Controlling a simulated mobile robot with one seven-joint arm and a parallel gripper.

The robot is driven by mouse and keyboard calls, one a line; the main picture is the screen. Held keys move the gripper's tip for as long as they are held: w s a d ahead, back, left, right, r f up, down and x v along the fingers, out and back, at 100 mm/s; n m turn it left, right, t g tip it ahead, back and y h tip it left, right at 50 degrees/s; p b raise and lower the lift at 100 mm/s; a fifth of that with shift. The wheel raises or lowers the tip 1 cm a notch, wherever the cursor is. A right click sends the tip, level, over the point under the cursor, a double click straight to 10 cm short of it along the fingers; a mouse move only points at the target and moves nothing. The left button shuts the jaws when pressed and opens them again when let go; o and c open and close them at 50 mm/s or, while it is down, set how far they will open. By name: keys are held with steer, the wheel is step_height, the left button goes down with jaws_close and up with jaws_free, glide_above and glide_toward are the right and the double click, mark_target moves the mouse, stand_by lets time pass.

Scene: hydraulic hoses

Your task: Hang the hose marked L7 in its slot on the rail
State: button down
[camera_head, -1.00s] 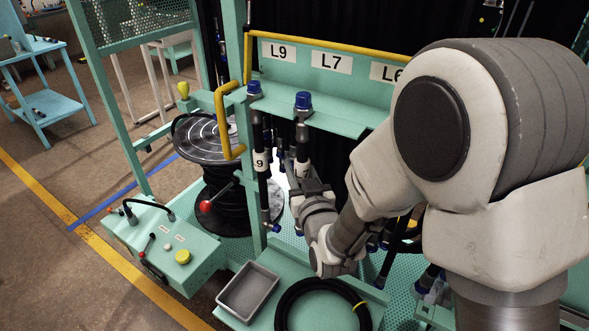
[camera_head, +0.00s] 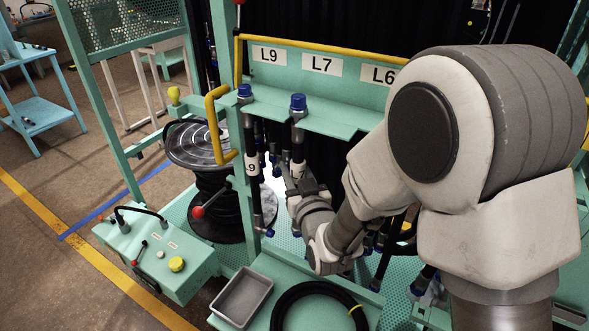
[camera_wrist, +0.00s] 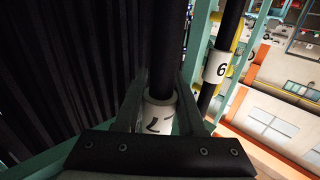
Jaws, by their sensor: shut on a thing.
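The L7 hose (camera_head: 298,138) is black, upright, with a blue cap (camera_head: 298,102) on top and a white label. My gripper (camera_head: 297,178) is shut on it at the label, below the rail. In the wrist view the label (camera_wrist: 158,118) sits between my two fingers (camera_wrist: 160,100). The blue cap shows at the front edge of the teal rail (camera_head: 340,121), below the L7 sign (camera_head: 321,65). I cannot tell whether the hose is inside its slot or just in front of it; the slot itself is hidden.
The L9 hose (camera_head: 250,140) hangs close on the left; it also shows in the wrist view (camera_wrist: 218,68). A yellow handle (camera_head: 217,125) stands left of it. Below are a grey tray (camera_head: 242,298) and a coiled hose (camera_head: 290,300). My arm hides the rail's right part.

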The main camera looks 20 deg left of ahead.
steer(key=shift+r, duration=0.1)
steer(key=shift+c, duration=2.2)
jaws_free()
steer(key=shift+s+d, duration=0.1)
